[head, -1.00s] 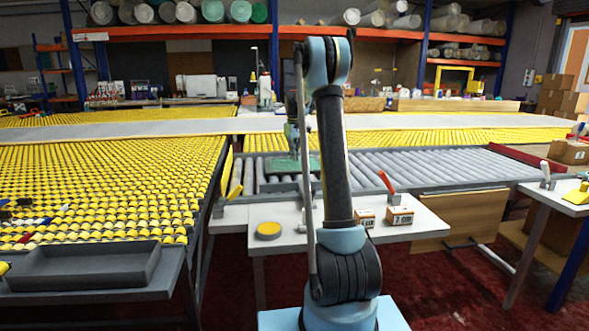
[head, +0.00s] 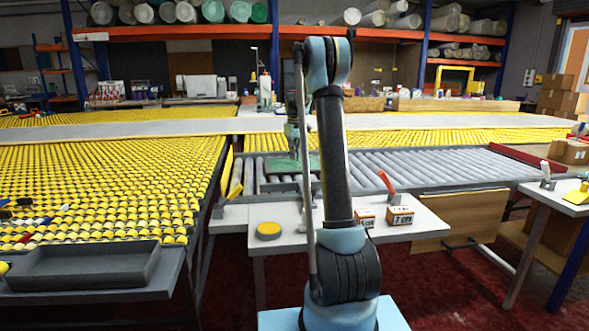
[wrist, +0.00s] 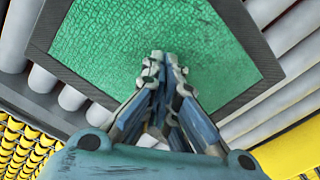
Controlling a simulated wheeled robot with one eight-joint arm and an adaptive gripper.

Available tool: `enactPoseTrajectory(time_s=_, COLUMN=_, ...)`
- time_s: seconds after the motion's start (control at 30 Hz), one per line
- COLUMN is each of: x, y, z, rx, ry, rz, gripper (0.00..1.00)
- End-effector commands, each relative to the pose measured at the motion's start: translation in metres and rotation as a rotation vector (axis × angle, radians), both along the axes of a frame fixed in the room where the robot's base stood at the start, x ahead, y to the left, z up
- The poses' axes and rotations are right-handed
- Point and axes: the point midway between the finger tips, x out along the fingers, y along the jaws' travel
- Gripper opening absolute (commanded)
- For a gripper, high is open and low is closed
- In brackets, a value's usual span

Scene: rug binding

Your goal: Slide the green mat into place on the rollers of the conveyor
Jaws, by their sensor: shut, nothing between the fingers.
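The green mat (head: 281,167) lies on the grey rollers of the conveyor (head: 410,166), near its left end, partly hidden by my arm in the head view. In the wrist view the mat (wrist: 110,35) has a textured green face and a dark border, and it sits at an angle in the picture with rollers showing on both sides. My gripper (wrist: 165,62) is shut with its fingertips together over the green face. Nothing shows between them. Whether the tips touch the mat I cannot tell. In the head view my gripper (head: 294,150) is small, above the mat.
A white table (head: 285,213) in front bears a yellow disc (head: 268,230), small boxes (head: 399,216) and a red-handled tool (head: 386,182). Yellow roller beds (head: 100,180) lie to the left, with a grey tray (head: 85,267) before them. The conveyor's right part is clear.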

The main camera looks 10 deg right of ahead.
Motion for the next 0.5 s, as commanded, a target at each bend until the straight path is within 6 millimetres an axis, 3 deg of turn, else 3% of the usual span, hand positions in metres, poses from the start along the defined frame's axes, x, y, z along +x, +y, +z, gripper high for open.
enactPoseTrajectory(time_s=0.5, x=0.0002, y=-0.0008, z=-0.0058, rx=0.000, ry=0.000, rz=-0.001, gripper=0.00)
